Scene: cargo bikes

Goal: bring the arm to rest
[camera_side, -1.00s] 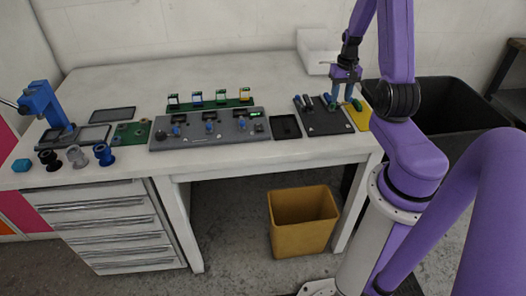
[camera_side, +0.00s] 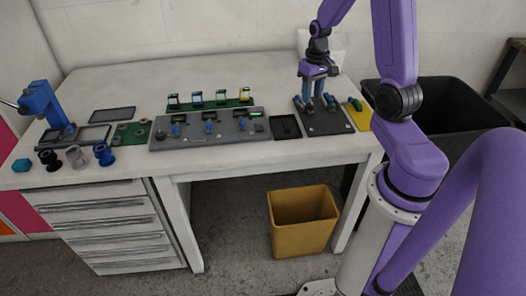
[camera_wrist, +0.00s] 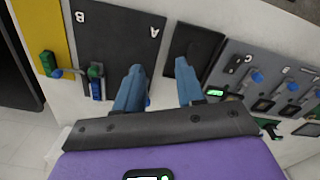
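My gripper (camera_side: 319,104) is over the dark board (camera_side: 328,127) at the right of the bench, fingers pointing down. In the wrist view its blue fingers (camera_wrist: 159,68) are apart, with nothing visibly held between them. The board (camera_wrist: 112,40) carries the letters A and B. A small green and blue part (camera_wrist: 95,78) is on the board near the B end. Another green part (camera_side: 356,104) lies at the edge of the yellow mat (camera_side: 359,120), apart from my gripper. Whether the fingertips touch the board is unclear.
A black tray (camera_side: 285,127) lies left of the board, then a grey console (camera_side: 190,140) with knobs. A green rack (camera_side: 212,105) stands behind it. A blue press (camera_side: 42,103) and several spools are at the left.

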